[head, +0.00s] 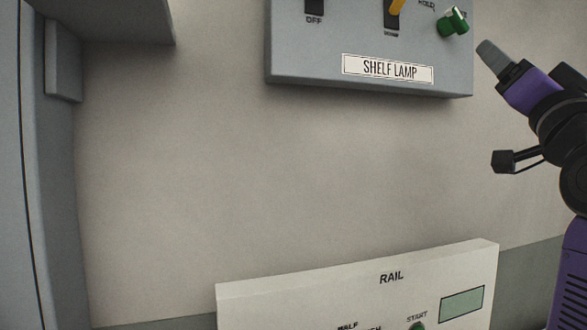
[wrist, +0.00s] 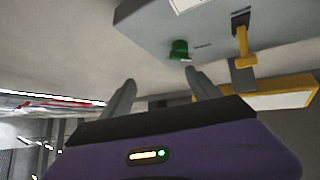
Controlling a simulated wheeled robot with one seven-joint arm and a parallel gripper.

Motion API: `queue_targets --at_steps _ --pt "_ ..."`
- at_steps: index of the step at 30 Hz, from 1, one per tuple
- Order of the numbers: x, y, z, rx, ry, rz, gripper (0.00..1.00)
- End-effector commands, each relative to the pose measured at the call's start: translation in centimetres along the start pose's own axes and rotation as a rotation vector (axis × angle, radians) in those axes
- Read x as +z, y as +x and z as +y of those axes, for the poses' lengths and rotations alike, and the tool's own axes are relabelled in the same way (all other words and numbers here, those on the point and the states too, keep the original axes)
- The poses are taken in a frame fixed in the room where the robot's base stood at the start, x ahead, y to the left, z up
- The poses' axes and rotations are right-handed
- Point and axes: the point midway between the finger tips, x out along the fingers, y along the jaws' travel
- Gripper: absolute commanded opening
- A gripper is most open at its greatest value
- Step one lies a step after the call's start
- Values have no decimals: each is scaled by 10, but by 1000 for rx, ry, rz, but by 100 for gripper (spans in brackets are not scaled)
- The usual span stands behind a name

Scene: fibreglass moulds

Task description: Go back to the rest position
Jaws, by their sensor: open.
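My gripper (head: 493,55) is at the upper right of the head view, its grey fingers pointing up and left, close to the shelf lamp box. In the wrist view my gripper (wrist: 160,97) has its two fingers spread apart with nothing between them. A green knob (head: 454,22) on the shelf lamp box lies just left of and above the fingertips. The knob also shows in the wrist view (wrist: 179,49), beyond the fingers and apart from them.
The grey shelf lamp box (head: 310,75) is on the wall with a yellow lever (head: 396,7). A white rail panel (head: 300,290) with a green start button (head: 418,325) stands below. A grey cabinet (head: 45,200) edges the left. The wall (head: 190,180) between is bare.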

Motion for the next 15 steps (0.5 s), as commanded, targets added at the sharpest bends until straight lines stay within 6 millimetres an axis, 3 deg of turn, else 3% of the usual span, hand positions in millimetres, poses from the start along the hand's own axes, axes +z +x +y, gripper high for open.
queue_targets --at_steps 1,6,15 --pt "23 -15 10 7 -26 -7 71" --pt "81 -66 33 17 -113 -12 71" --pt "165 -175 62 23 -243 -62 71"
